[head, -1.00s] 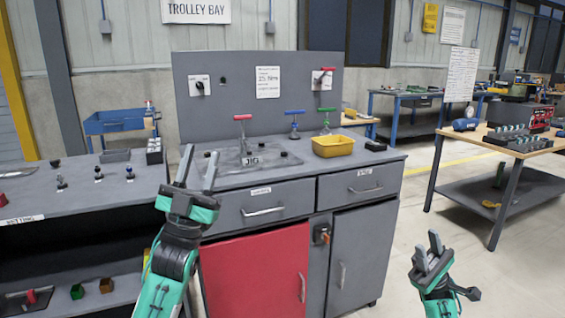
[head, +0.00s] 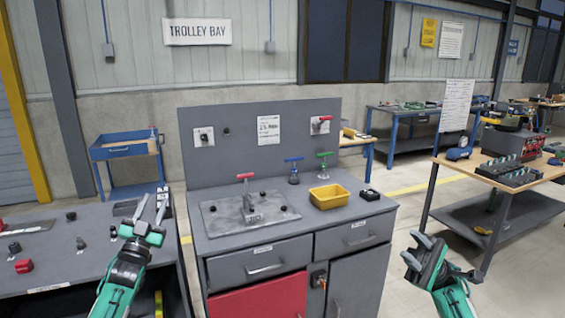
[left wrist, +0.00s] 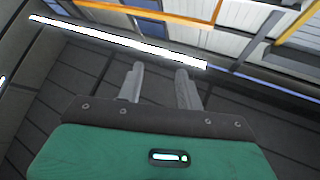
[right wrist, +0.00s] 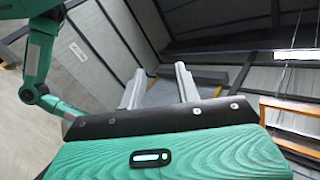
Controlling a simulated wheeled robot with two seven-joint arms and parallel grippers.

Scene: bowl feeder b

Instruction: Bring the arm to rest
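My right gripper (head: 423,249) is at the lower right in the head view, over open floor. In the right wrist view its fingers (right wrist: 160,85) stand apart and empty. Neither gripper touches anything.
The grey workstation (head: 222,246) carries a jig plate (head: 220,217) with a red-handled clamp, a blue and a green T-handle, and a yellow bin (head: 329,196). The left bench (head: 85,268) holds small parts. A wooden-topped table (head: 478,162) stands at right. Floor between is clear.

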